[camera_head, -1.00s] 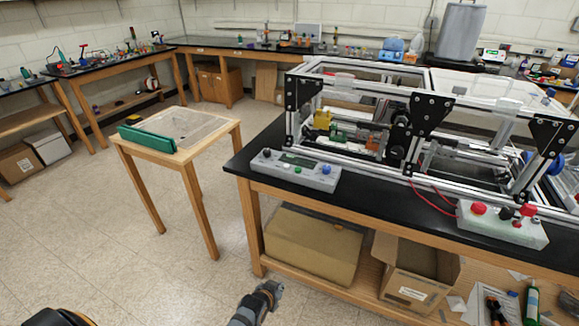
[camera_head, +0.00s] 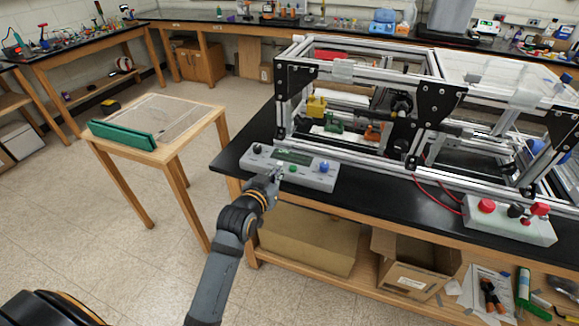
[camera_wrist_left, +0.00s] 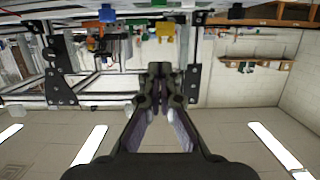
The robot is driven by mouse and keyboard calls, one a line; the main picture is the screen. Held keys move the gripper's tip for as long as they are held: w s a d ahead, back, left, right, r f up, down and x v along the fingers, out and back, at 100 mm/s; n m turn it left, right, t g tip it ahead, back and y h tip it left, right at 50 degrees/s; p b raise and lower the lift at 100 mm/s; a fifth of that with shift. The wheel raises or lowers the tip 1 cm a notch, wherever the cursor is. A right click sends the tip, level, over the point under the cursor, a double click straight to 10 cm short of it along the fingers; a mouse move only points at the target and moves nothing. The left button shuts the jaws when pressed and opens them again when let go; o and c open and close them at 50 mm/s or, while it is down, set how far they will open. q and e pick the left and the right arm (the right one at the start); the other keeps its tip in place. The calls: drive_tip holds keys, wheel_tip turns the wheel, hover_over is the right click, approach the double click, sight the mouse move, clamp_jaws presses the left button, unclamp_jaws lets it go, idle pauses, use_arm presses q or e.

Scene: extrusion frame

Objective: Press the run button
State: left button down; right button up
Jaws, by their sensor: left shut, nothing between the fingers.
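A light grey control box (camera_head: 310,180) lies on the near left edge of the black bench. It carries a green button (camera_head: 292,169), a display (camera_head: 294,157), a dark blue knob (camera_head: 257,149) and a blue knob (camera_head: 324,166). No label reading "run" is legible. My left gripper (camera_head: 277,173) is shut and empty at the front of this box, just left of the green button. I cannot tell whether it touches the box. In the left wrist view the shut fingers (camera_wrist_left: 160,72) point toward the extrusion frame. My right gripper is not in view.
An aluminium extrusion frame (camera_head: 385,160) stands just behind the box. A second box with red knobs (camera_head: 507,221) sits to the right. A small wooden table (camera_head: 172,152) with a green item (camera_head: 122,134) stands left, with open floor between.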

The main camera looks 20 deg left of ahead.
use_arm(q)
drive_tip(key=p, duration=0.2)
hover_over(290, 174)
wheel_tip(290, 174, down, 3)
drive_tip(key=shift+r, duration=0.2)
wheel_tip(290, 174, down, 3)
drive_tip(key=shift+s+r, duration=0.1)
drive_tip(key=shift+s+f, duration=0.1)
drive_tip(key=shift+f, duration=0.45)
drive_tip(key=shift+f, duration=0.1)
